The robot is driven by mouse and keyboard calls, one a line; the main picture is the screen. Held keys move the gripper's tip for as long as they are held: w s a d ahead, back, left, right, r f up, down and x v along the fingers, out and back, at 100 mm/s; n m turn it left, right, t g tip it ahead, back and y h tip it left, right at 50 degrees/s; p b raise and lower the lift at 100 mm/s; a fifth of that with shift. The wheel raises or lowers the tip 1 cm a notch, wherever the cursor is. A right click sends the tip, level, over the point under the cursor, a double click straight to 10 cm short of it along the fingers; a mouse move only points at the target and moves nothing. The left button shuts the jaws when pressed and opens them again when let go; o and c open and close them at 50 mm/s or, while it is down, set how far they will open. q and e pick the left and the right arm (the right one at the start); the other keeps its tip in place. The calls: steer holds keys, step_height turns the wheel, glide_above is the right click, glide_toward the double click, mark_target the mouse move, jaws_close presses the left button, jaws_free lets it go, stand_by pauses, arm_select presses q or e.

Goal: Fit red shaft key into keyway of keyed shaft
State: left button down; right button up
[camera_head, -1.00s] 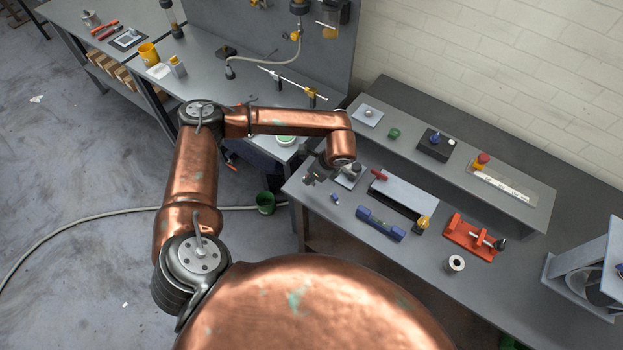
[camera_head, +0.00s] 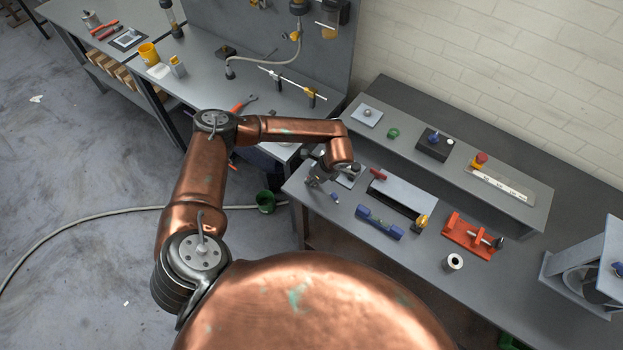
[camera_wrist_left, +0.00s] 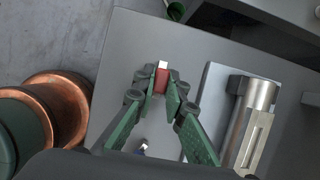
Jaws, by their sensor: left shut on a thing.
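My left gripper (camera_wrist_left: 164,88) has green fingers and is shut on the red shaft key (camera_wrist_left: 162,80), which has a pale end and shows between the fingertips. In the head view the left gripper (camera_head: 316,180) is near the left end of the bench, and the key cannot be made out there. The keyed shaft (camera_wrist_left: 253,125) is a silver cylinder with a long slot, lying on a light plate (camera_wrist_left: 212,85) to the right of the gripper. In the head view the shaft (camera_head: 354,168) is partly behind my wrist. The key is apart from the shaft. My right gripper is out of view.
A small blue item (camera_head: 334,197) lies near the gripper. A blue block (camera_head: 380,223), a red-orange fixture (camera_head: 468,236) and a pale ring (camera_head: 453,262) stand further right. A raised shelf (camera_head: 460,165) runs behind. The bench's left edge is close to the gripper.

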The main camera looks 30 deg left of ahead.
arm_select(q)
steer(key=c, duration=2.4)
jaws_free()
steer(key=shift+f, duration=0.25)
steer(key=o, duration=0.4)
steer(key=shift+r, duration=0.1)
steer(key=b+v, duration=0.1)
steer(key=v, duration=0.5)
steer(key=shift+w+d+r, duration=0.15)
steer(key=shift+w, duration=0.05)
steer(key=shift+d+r, duration=0.25)
steer(key=shift+r, duration=0.45)
steer(key=shift+s, duration=0.1)
